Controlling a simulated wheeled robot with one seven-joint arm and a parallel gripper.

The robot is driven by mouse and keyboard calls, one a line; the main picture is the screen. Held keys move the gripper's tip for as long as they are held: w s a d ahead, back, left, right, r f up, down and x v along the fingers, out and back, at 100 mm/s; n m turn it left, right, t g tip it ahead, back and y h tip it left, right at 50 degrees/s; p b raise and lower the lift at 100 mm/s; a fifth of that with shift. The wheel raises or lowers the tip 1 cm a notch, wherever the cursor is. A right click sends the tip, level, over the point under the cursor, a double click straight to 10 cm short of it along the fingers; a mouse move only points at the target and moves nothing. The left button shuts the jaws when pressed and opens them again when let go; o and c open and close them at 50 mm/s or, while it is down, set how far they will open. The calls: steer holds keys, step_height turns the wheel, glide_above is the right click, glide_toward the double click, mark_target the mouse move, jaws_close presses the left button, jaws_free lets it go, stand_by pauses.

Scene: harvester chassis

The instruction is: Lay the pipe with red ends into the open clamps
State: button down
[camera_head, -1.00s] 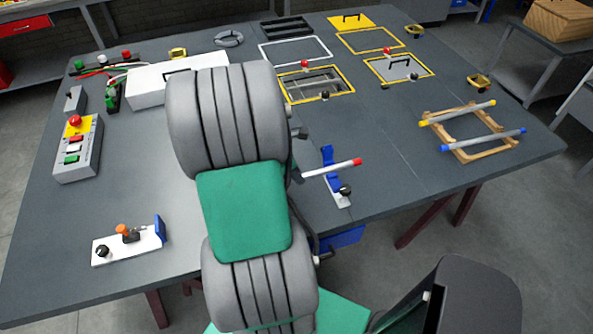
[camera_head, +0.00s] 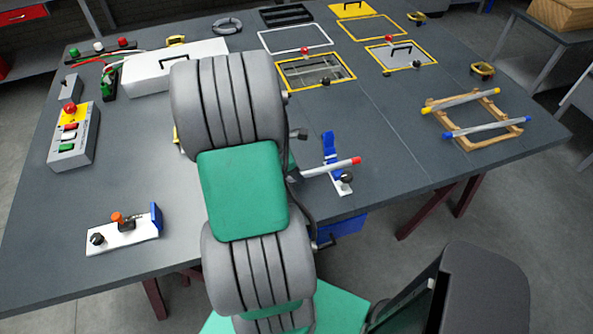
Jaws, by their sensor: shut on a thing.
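The pipe with red ends (camera_head: 328,168) sticks out to the right from behind my arm, with one red end showing. Its other end is hidden. It crosses in front of the blue part of the right clamp (camera_head: 334,186), near that clamp's black knob. I cannot tell whether it touches the clamp. The left clamp (camera_head: 125,238) has a white base, a raised blue jaw, an orange-topped part and a black knob. It stands empty at the front left of the table. My gripper is hidden behind my large grey and green arm.
The dark table (camera_head: 400,185) is clear right of the right clamp. A wooden rack (camera_head: 480,142) with yellow-ended and blue-ended pipes lies at the right. A button box (camera_head: 73,140) and a white case (camera_head: 150,70) stand at the left. Yellow-framed openings (camera_head: 315,70) are at the back.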

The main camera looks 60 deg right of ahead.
steer(key=c, duration=1.2)
jaws_free()
steer(key=shift+c, duration=0.2)
steer(key=v, duration=0.8)
steer(key=shift+b, duration=0.3)
